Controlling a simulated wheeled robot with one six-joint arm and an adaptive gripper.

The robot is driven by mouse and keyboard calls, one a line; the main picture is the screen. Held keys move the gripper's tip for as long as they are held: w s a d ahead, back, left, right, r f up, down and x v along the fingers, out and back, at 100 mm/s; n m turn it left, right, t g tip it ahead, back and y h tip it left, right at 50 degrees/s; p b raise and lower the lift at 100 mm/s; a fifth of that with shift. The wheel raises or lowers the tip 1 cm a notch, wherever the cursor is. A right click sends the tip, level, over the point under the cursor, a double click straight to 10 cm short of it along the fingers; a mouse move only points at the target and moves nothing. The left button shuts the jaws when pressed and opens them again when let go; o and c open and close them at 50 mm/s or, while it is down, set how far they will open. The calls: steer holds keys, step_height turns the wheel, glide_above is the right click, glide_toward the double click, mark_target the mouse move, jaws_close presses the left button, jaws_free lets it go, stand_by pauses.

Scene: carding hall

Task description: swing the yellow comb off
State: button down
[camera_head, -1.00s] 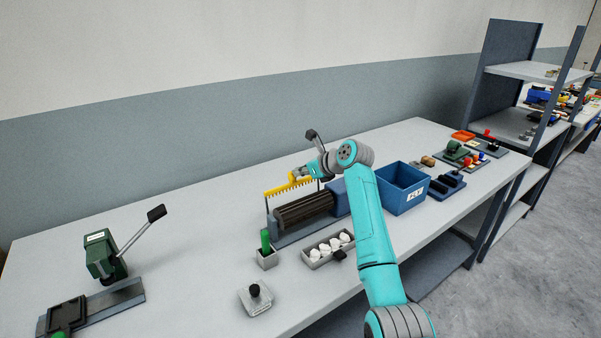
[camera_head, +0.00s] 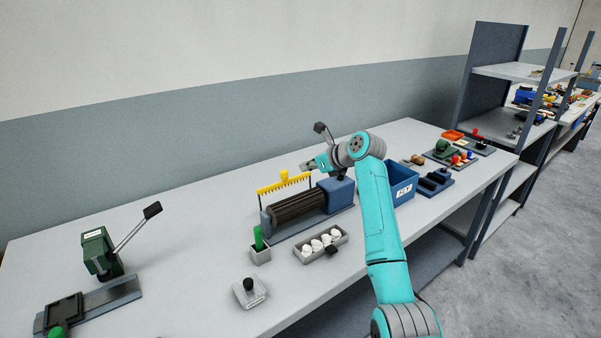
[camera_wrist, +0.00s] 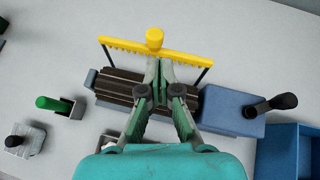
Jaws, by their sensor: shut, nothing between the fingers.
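The yellow comb (camera_head: 284,184) is a toothed bar with a round yellow knob, held on two dark arms above the dark ribbed roller (camera_head: 298,206). In the wrist view the comb (camera_wrist: 185,56) runs along the far side of the roller (camera_wrist: 130,88), its knob at the middle. My gripper (camera_head: 305,166) is shut and empty, to the right of the knob in the head view. In the wrist view the fingertips of my gripper (camera_wrist: 160,62) overlap the comb just below the knob; I cannot tell whether they touch it.
A blue housing with a black-knobbed lever (camera_wrist: 232,110) stands at the roller's right end, with a blue bin (camera_head: 402,184) beyond. In front are a tray of white pieces (camera_head: 321,243), a green-handled tool in a holder (camera_head: 259,244) and a grey block (camera_head: 249,292).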

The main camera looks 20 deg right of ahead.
steer(key=s+d+r, duration=0.2)
steer(key=s+r, duration=0.1)
steer(key=r, duration=0.2)
steer(key=shift+d, duration=0.2)
steer(key=shift+s, duration=0.15)
